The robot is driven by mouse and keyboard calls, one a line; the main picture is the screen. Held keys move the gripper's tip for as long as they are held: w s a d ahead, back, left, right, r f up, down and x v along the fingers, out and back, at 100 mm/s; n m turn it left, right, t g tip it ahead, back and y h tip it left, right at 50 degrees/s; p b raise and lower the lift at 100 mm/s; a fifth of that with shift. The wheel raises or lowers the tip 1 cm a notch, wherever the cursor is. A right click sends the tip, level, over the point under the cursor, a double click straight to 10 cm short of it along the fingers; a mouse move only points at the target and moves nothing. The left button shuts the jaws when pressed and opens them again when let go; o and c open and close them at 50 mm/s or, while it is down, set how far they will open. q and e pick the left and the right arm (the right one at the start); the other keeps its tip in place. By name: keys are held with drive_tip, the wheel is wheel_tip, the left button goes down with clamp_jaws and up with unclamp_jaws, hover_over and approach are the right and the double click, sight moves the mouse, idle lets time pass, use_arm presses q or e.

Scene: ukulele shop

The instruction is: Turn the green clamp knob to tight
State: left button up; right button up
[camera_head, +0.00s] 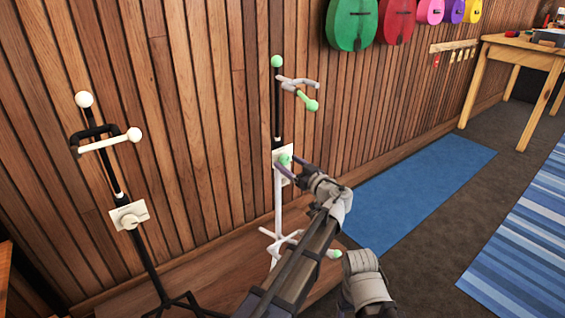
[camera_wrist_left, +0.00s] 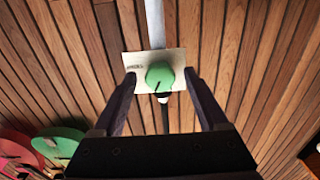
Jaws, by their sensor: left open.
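The green clamp knob (camera_head: 284,159) sits on a pale plate (camera_head: 277,152) on the pole of the stand with green tips (camera_head: 278,195). In the left wrist view the green knob (camera_wrist_left: 160,74) faces me, with a dark mark on its lower-left part. The pale plate (camera_wrist_left: 134,58) behind it carries small lettering that I cannot read surely. My left gripper (camera_head: 285,165) is open, with one finger on each side of the knob and a visible gap to it on both sides. Whether the fingertips reach its depth is unclear. My right gripper is not in view.
A second stand (camera_head: 130,216) with a cream knob stands at the left. A wooden wall (camera_head: 200,120) is close behind both stands. Colourful ukulele bodies (camera_head: 351,22) hang upper right. A blue mat (camera_head: 420,190) and a wooden table (camera_head: 525,55) are at the right.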

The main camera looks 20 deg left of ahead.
use_arm(q)
clamp_jaws()
idle(0.6)
